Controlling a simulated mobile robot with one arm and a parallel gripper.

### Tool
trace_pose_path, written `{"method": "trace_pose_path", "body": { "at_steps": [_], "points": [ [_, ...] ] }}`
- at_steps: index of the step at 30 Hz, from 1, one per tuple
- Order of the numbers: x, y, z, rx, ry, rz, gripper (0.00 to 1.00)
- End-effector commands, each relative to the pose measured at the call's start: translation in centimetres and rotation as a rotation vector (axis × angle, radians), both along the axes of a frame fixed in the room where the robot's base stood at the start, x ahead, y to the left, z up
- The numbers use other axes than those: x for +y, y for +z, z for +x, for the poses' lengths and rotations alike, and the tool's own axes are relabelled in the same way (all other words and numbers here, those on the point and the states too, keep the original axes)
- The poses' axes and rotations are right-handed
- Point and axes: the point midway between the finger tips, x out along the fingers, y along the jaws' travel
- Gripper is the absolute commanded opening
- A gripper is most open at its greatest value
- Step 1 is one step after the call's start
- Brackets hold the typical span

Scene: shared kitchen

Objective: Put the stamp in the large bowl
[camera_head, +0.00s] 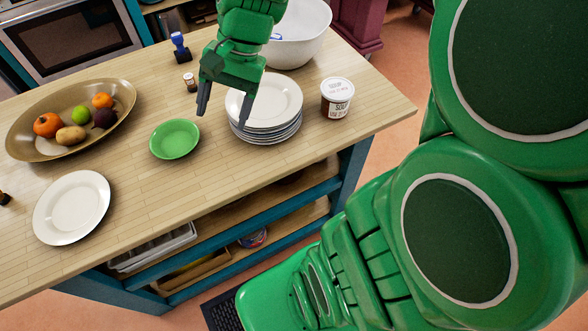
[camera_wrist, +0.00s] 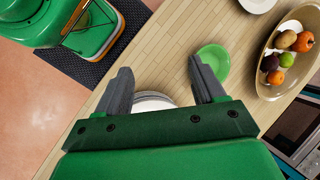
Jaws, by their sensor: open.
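A blue stamp (camera_head: 180,47) with a dark base stands upright near the far edge of the counter, left of my arm. The large white bowl (camera_head: 312,40) stands at the far right of the counter, partly hidden behind my arm; a small blue thing shows at its left side, too hidden to identify. My gripper (camera_head: 223,110) is open and empty, pointing down above the counter by the plate stack and the small green bowl. In the wrist view its two fingers (camera_wrist: 160,72) are spread apart. The stamp and large bowl do not show in the wrist view.
A stack of white plates (camera_head: 262,126) is beside the gripper, with a lidded tub (camera_head: 337,98) to its right. A green bowl (camera_head: 175,139), a fruit dish (camera_head: 24,148), a white plate (camera_head: 71,208) and a small bottle (camera_head: 190,83) also stand there. The counter's left-centre has bare wood.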

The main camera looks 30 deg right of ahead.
Motion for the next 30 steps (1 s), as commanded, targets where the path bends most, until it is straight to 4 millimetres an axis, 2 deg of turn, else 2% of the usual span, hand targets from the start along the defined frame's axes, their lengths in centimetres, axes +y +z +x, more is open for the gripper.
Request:
{"method": "trace_pose_path", "body": {
  "at_steps": [3,9,15,21,30],
  "points": [
    [-0.1,-0.6,-3.7,-0.022,0.133,-0.075,0.69],
    [-1.5,-1.6,-9.4,-0.049,0.353,-0.197,0.69],
    [-3.6,-2.3,-14.0,-0.061,0.533,-0.300,0.69],
    [-5.0,-2.8,-16.2,-0.058,0.625,-0.348,0.69],
    [-5.1,-2.9,-16.5,-0.058,0.641,-0.354,0.69]
  ]
}}
